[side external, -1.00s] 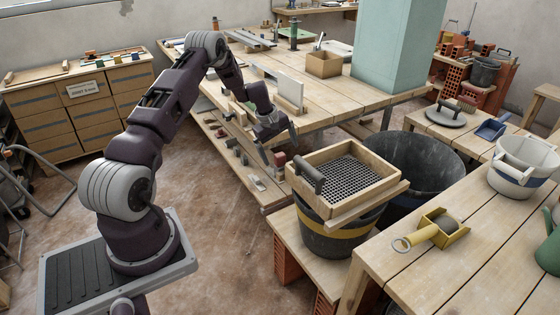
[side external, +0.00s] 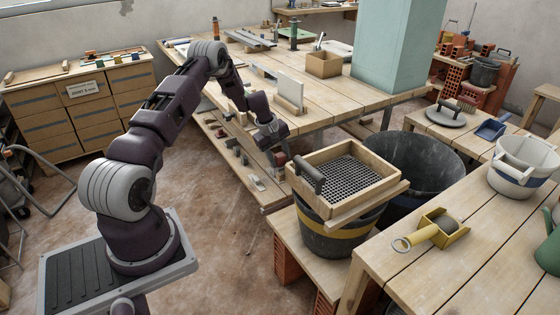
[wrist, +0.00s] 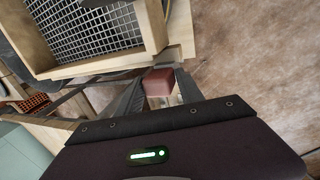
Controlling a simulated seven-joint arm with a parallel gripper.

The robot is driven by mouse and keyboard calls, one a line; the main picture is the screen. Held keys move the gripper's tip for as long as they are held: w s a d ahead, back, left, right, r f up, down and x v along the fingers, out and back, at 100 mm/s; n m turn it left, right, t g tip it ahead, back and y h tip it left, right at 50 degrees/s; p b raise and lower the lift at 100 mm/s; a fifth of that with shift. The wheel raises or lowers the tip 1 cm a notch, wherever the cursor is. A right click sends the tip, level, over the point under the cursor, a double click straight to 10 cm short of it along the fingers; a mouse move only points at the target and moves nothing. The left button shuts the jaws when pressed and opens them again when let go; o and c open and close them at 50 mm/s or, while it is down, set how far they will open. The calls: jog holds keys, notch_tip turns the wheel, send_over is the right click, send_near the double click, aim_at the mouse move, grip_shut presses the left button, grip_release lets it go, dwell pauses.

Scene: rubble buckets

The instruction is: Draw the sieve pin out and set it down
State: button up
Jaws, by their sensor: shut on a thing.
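The sieve (side external: 385,197), a square wooden frame with dark mesh, rests on rails over a dark bucket (side external: 325,238) with a yellow band. The sieve pin (wrist: 158,82) shows as a dull red block beside the sieve frame's corner in the wrist view. In the side view the red piece (side external: 281,159) is small and partly covered, just left of the sieve. My gripper (wrist: 160,92) is shut on the red block, one finger on each side. The pin's shaft is hidden, so I cannot tell how deep it sits.
A large black tub (side external: 440,160) stands behind the sieve. A wooden bench (side external: 480,235) at the right holds a yellow scoop (side external: 437,230) and a white bucket (side external: 522,165). A long workbench (side external: 340,95) lies behind my arm. Open floor (side external: 215,235) lies left of the sieve.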

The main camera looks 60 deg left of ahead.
jog(key=shift+w, duration=0.1)
jog(key=shift+c, duration=0.9)
jog(key=shift+w+r, duration=0.1)
jog(key=shift+r, duration=1.8)
grip_shut()
jog(key=shift+r, duration=1.6)
notch_tip(320, 180, up, 7)
